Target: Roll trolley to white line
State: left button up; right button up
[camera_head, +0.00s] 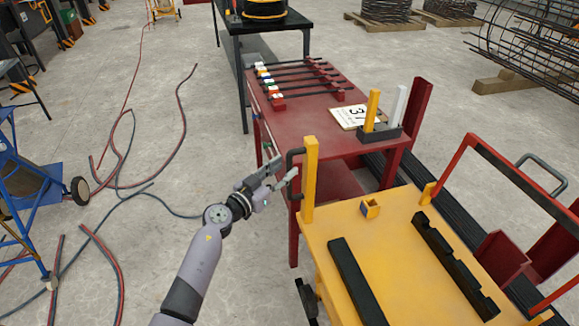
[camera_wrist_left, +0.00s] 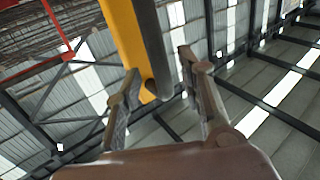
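A black handle (camera_head: 292,156) sticks out from the left of that post. My left gripper (camera_head: 281,176) is beside the handle with its fingers apart. In the left wrist view, the handle (camera_wrist_left: 154,45) runs between the open fingers (camera_wrist_left: 160,72), with the yellow post (camera_wrist_left: 125,35) behind it. I cannot tell whether the fingers touch it. My right gripper is out of view. I see no white line on the floor.
A red table (camera_head: 315,110) with rods and a number sign (camera_head: 357,116) stands just beyond the trolley. Red and dark hoses (camera_head: 125,185) lie on the floor at left, near a blue wheeled cart (camera_head: 30,190). A rebar cage (camera_head: 540,50) is at upper right.

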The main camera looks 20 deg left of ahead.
aim_at(287, 166)
pick_arm(q)
jog(key=shift+x, duration=1.7)
grip_shut()
